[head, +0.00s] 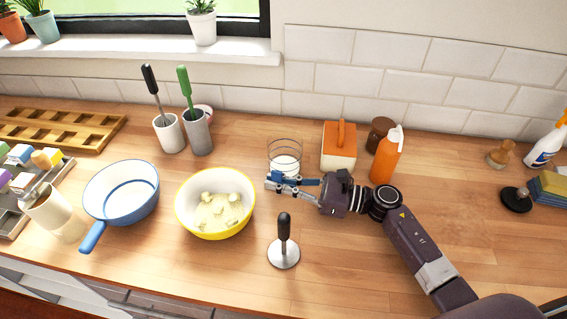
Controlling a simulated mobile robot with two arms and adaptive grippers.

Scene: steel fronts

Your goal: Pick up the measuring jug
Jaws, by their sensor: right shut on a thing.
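The measuring jug (285,151) is a clear, round vessel with faint dark rings and a white area low inside it. It is upright near the back of the wooden counter, left of the orange and white box. My right gripper (274,182) reaches in from the right and is shut on the jug at its lower front. The fingers cover part of the jug's base, so I cannot tell whether it touches the counter. My left gripper is not in view.
A yellow-rimmed bowl (206,229) with pale chunks stands left of the gripper. A black-handled masher (284,249) stands in front. An orange and white box (339,150) and an orange bottle (386,158) stand close behind my arm. The right front counter is mostly clear.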

